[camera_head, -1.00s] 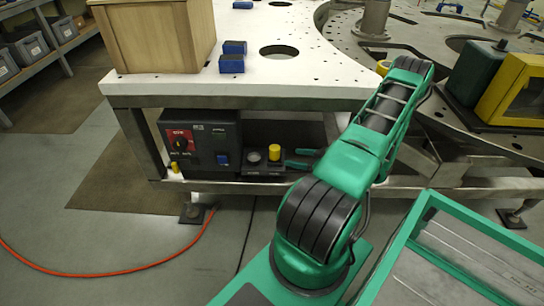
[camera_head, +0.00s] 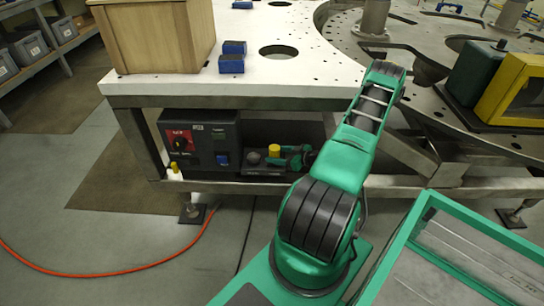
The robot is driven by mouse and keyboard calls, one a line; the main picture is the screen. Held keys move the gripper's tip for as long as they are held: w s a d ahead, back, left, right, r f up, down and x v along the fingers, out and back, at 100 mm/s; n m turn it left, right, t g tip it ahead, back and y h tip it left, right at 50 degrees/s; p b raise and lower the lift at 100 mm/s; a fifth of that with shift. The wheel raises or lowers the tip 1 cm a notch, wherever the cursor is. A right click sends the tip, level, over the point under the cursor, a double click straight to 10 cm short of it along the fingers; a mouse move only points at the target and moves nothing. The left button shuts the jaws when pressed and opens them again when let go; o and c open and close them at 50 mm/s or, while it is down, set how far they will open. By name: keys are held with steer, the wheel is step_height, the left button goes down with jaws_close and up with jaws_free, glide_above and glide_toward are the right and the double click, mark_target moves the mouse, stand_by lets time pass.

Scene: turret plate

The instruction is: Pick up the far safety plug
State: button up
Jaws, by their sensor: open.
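A yellow safety plug (camera_head: 274,151) stands upright in a low black holder (camera_head: 262,172) on the shelf under the white plate. It is the only yellow plug I can make out in the holder. A round grey spot, an empty socket or a dark plug top, shows to its left (camera_head: 252,158). My gripper (camera_head: 288,156) is open and just right of the yellow plug, its green fingers pointing left. Whether a finger touches the plug is too small to tell. My arm hides the wrist behind it.
A black control box (camera_head: 200,143) with a red switch panel stands left of the holder. The white plate (camera_head: 300,68) overhangs the shelf, with a wooden box (camera_head: 155,35) and two blue blocks (camera_head: 232,56) on top. A table leg (camera_head: 140,145) stands at the left.

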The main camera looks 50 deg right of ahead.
steer(key=shift+c, duration=0.7)
steer(key=c, duration=1.2)
steer(key=shift+r, duration=0.1)
